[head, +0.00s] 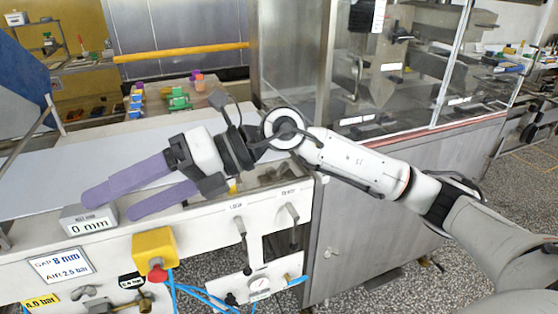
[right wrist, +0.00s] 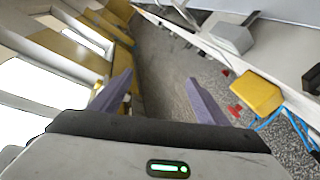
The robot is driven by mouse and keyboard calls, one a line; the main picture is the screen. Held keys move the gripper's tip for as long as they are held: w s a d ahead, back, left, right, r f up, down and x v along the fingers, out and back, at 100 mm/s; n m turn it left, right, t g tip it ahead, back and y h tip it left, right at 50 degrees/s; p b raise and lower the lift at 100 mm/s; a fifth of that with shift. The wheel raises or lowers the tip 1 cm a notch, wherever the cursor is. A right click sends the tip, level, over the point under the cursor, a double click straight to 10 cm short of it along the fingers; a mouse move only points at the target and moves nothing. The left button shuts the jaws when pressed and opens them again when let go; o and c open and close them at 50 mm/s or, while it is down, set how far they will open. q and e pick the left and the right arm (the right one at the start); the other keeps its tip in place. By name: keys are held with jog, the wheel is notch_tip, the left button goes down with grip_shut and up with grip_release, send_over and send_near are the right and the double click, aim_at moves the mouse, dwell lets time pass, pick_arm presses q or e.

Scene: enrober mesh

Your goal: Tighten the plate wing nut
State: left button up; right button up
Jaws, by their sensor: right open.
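My right gripper (head: 108,205) reaches in from the right over the front edge of the machine, its two purple fingers apart and pointing left. In the right wrist view its fingers (right wrist: 158,82) stand apart with nothing between them. In the head view the fingertips overlap a small grey display box (head: 88,226) reading 0 mm. I cannot make out the plate wing nut for certain; a small grey winged shape (head: 85,291) shows low at the left, too small to identify. My left gripper is not in view.
A yellow box with a red button (head: 154,254) is on the front panel; it also shows in the right wrist view (right wrist: 256,95). Levers (head: 242,246), blue hoses (head: 190,294) and a gauge panel (head: 262,286) are to its right. A glazed cabinet (head: 400,70) stands behind my arm.

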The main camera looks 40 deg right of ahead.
jog(key=w+d+f+h, duration=0.3)
jog(key=d+h, duration=0.1)
jog(key=d, duration=0.3)
jog(key=m+h, duration=0.4)
jog(key=h, duration=0.6)
send_near(278, 165)
jog(key=shift+n+t, duration=0.3)
jog(key=x, duration=0.5)
jog(key=p+x, duration=0.1)
jog(key=x, duration=0.2)
jog(key=shift+s+f, duration=0.2)
